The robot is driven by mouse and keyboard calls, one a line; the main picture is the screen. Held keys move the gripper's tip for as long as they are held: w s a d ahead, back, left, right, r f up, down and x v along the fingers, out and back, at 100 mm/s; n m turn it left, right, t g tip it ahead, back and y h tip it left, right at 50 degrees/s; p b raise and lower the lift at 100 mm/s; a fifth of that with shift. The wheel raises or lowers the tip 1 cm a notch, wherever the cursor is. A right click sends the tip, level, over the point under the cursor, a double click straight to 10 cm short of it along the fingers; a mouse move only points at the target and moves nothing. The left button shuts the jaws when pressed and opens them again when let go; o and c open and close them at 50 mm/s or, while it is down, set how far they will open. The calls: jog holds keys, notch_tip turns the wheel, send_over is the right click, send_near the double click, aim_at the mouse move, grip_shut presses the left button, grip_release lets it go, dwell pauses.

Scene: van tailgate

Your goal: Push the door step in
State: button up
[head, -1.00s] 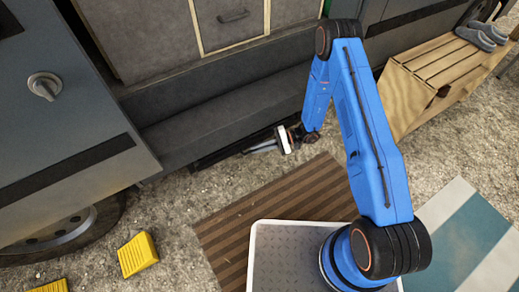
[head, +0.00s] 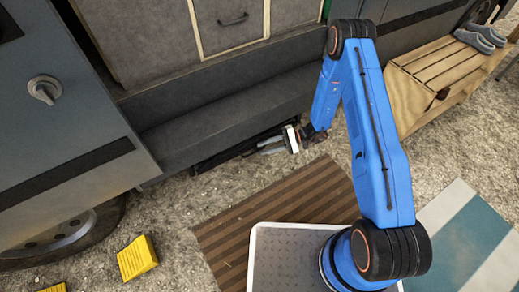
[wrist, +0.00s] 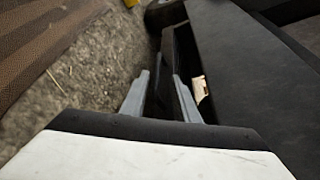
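The door step (head: 222,157) shows in the head view as a thin dark slab low under the van's sill, just above the gravel. In the wrist view a dark bar (wrist: 171,50), which looks like the step's edge, runs away from the camera. My gripper (head: 265,147) is low beside the sill at the step's right part. In the wrist view its two grey fingers (wrist: 160,95) stand apart, one on each side of the dark bar. I cannot tell whether they touch it. The step's inner part is hidden under the sill.
A brown striped mat (head: 280,210) lies on the gravel in front. A yellow chock (head: 137,257) stands near the wheel at left. A slatted wooden bench (head: 440,70) with grey slippers (head: 480,37) stands at right. Bare gravel separates mat and sill.

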jog(key=v, duration=1.3)
jog(key=shift+w+d+r, duration=0.1)
jog(key=shift+d+r, duration=0.05)
jog(key=s+d+r+n+h, duration=0.1)
jog(key=s+d+r+h, duration=0.15)
jog(key=r, duration=0.85)
jog(key=s+d+r+n+h, duration=0.15)
jog(key=s+r, duration=0.25)
jog(key=r, duration=0.6)
jog(key=s+d+r+n+h, duration=0.1)
jog(key=s+r+h, duration=0.2)
jog(key=r, duration=0.8)
jog(key=s+d+r+t+h, duration=0.4)
jog(key=s+d+r, duration=0.2)
jog(key=s, duration=0.5)
jog(key=s+d+r+t+h, duration=0.4)
jog(key=s+d+r+t, duration=0.1)
jog(key=s+r, duration=0.6)
jog(key=shift+s+d, duration=0.65)
jog(key=shift+r, duration=0.1)
